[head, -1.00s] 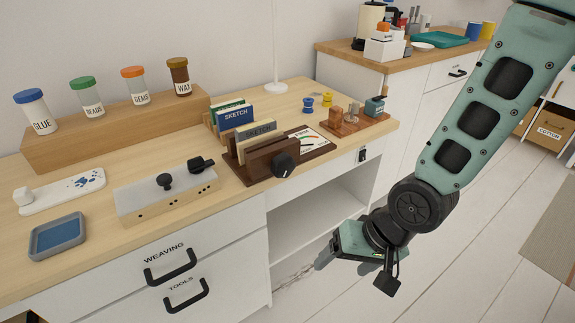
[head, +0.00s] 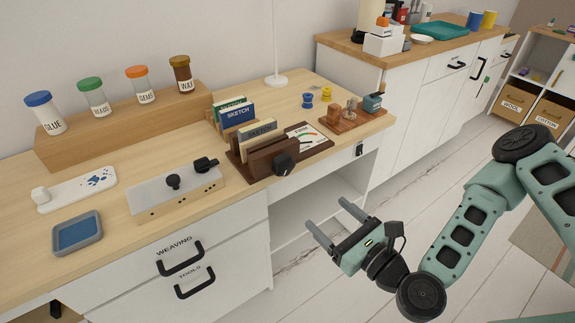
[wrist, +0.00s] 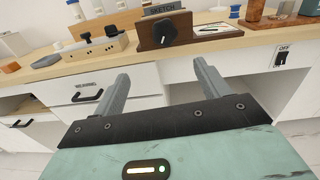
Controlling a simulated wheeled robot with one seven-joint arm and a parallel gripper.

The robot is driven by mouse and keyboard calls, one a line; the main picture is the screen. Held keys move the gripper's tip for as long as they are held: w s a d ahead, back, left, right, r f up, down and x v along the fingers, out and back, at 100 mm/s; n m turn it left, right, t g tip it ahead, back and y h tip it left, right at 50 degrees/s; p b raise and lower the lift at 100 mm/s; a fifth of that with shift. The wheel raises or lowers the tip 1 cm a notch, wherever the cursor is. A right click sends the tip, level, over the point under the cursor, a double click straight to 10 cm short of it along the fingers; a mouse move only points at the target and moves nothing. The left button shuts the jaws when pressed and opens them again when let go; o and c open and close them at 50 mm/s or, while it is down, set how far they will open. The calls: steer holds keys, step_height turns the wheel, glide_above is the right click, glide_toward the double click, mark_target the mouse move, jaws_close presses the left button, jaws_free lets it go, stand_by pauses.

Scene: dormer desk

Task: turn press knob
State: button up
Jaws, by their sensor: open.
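The press is a brown wooden block (head: 270,157) at the front edge of the desk, with a black round knob (head: 284,163) on its front face. In the wrist view the knob (wrist: 163,32) shows a lighter pointer mark and lies beyond the fingers, slightly above the gap between them. My gripper (head: 325,212) is open and empty, in front of the desk, below and to the right of the knob and apart from it. Its two grey fingers (wrist: 160,72) point toward the desk front. Nothing hides the knob in the wrist view.
A grey box with black knobs (head: 177,191) stands left of the press. An on/off switch (wrist: 283,57) is on the desk front. The space between gripper and desk is clear.

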steer(key=m, duration=0.1)
steer(key=p, duration=0.2)
glide_toward(287, 170)
steer(key=shift+t, duration=0.3)
steer(key=x, duration=0.9)
steer(key=shift+w+a+f, duration=0.15)
steer(key=shift+w+a, duration=0.1)
steer(key=shift+w, duration=0.05)
steer(key=c, duration=1)
